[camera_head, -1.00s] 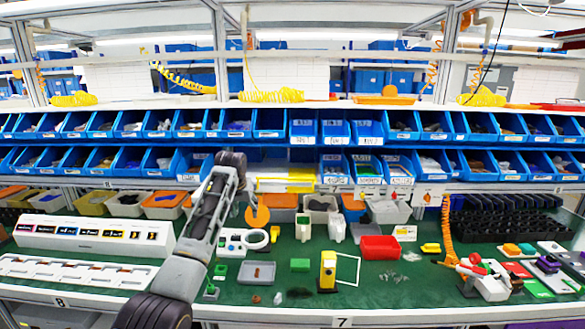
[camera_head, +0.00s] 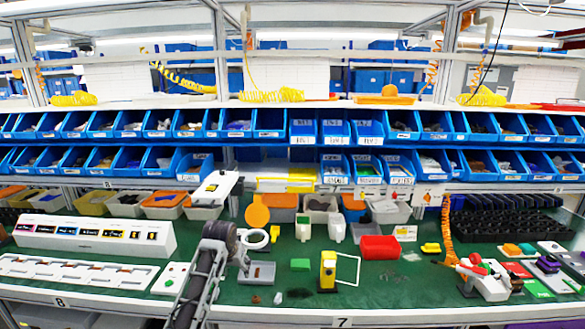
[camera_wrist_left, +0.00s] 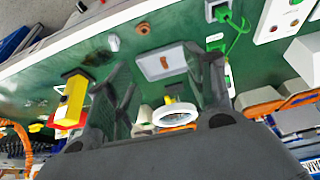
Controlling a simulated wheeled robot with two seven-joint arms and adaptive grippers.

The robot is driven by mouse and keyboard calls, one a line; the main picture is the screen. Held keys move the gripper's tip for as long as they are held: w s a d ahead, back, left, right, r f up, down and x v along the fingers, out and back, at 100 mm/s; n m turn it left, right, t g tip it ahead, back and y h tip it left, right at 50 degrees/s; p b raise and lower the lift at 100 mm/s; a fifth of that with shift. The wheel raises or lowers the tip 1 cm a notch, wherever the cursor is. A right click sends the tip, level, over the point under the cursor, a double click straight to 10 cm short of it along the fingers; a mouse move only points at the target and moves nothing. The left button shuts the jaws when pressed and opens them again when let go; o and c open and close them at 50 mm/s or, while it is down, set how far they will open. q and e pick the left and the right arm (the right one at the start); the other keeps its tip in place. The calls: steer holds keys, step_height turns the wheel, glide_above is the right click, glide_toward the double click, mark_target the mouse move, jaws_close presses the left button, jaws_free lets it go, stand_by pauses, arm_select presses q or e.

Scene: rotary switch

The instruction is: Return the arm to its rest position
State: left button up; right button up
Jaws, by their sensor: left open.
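My left arm comes in from the lower left in the head view. Its gripper (camera_head: 242,262) points down over the workbench beside the grey tray (camera_head: 262,279). In the left wrist view the two dark fingers of the left gripper (camera_wrist_left: 160,68) are spread apart with nothing between their tips. The grey tray (camera_wrist_left: 162,64) and a white ring (camera_wrist_left: 176,113) show beyond them. No rotary switch can be made out for certain. My right gripper is not in view.
A yellow device (camera_head: 328,270) stands right of the tray, with a red bin (camera_head: 380,248) behind it. A white button panel (camera_head: 172,279) lies left of the arm. Blue bins line the shelves behind.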

arm_select(q)
steer(key=s+a+f, duration=0.1)
steer(key=s+f, duration=0.5)
steer(key=s, duration=0.7)
steer(key=s+a+f, duration=0.2)
steer(key=s+f, duration=0.3)
steer(key=s, duration=0.7)
steer(key=s+r+m+g, duration=0.1)
steer(key=s+r, duration=0.1)
steer(key=s, duration=1.2)
step_height(320, 180, down, 34)
steer(key=s+g, duration=0.2)
steer(key=s, duration=0.1)
steer(key=s+a+f, duration=0.2)
steer(key=s+f, duration=0.8)
steer(key=s, duration=0.1)
steer(key=s+a+f, duration=0.2)
steer(key=s+f, duration=0.7)
steer(key=s, duration=0.1)
steer(key=shift+s+a+f+m+g, duration=0.3)
steer(key=shift+s+f+g, duration=0.05)
steer(key=shift+g, duration=0.05)
